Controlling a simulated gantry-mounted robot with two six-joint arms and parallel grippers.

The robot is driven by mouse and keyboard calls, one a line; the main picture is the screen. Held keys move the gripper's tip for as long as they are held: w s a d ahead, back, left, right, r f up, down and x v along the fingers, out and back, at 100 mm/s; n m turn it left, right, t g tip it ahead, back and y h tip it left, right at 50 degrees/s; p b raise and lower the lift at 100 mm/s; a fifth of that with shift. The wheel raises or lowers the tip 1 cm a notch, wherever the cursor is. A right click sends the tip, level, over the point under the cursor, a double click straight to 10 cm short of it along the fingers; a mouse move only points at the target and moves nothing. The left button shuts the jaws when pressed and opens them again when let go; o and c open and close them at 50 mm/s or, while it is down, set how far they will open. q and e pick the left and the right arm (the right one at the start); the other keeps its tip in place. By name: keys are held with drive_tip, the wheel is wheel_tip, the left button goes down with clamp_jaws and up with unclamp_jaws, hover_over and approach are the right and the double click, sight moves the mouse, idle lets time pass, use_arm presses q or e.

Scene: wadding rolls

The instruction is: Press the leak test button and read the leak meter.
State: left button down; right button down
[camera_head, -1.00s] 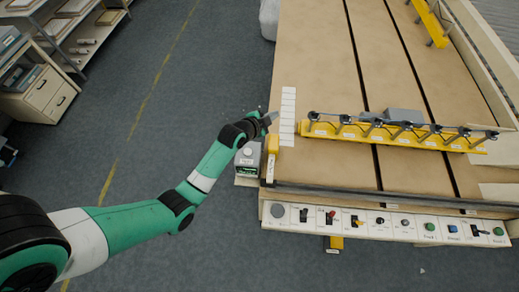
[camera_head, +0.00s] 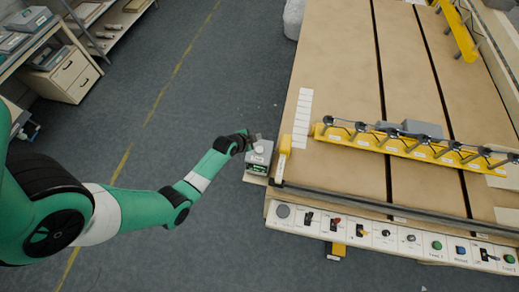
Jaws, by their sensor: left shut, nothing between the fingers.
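A small grey box (camera_head: 266,158) stands at the left side of the big table, near its front corner. A round white button (camera_head: 259,149) is on its top, and a small dark green display (camera_head: 257,169) is on its near side. Its reading is too small to make out. My left gripper (camera_head: 256,138) is shut and empty, just behind the button in the picture. I cannot tell whether the fingertips touch it. My right gripper is not in view.
The brown table (camera_head: 335,100) has dark slots and a yellow bar (camera_head: 400,146) with several clamps across it. A control panel (camera_head: 375,236) with several knobs and buttons runs along its front edge. A yellow post (camera_head: 284,155) stands beside the box.

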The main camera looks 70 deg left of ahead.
sight(257, 151)
use_arm(q)
wheel_tip(257, 151, down, 9)
drive_tip(key=b, duration=0.7)
drive_tip(key=shift+r+b, duration=0.15)
drive_tip(key=shift+b, duration=0.2)
idle(1.3)
drive_tip(key=shift+f+b, duration=0.35)
drive_tip(key=shift+f+b, duration=0.5)
drive_tip(key=shift+f, duration=0.05)
idle(0.5)
drive_tip(key=shift+r, duration=0.1)
drive_tip(key=shift+r+p, duration=0.85)
wheel_tip(257, 151, up, 5)
drive_tip(key=p, duration=0.4)
drive_tip(key=shift+r+p, duration=0.1)
drive_tip(key=shift+p, duration=0.3)
